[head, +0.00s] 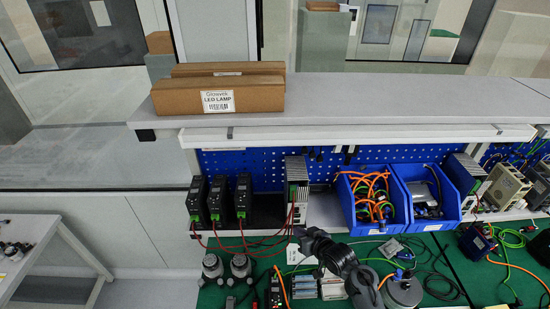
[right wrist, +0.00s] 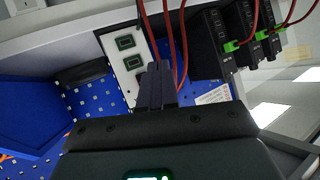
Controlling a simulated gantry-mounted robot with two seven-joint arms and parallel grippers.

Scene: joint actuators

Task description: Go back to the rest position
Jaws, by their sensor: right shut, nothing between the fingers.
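My right gripper (head: 300,233) is low in the middle of the head view, over the green work mat (head: 460,262) and in front of the white panel part of the bench. In the right wrist view its two dark fingers (right wrist: 157,84) are together with nothing between them. Behind the fingers there is a white panel with two green-framed windows (right wrist: 127,52), and red cables (right wrist: 178,45) hang close by. My left gripper is not in view.
Three black drive units (head: 220,200) with red cables stand left of the gripper. Blue bins (head: 408,195) with cables and parts stand to the right. Metal motors (head: 240,266) and loose parts lie on the mat. A cardboard box (head: 180,99) sits on the upper shelf.

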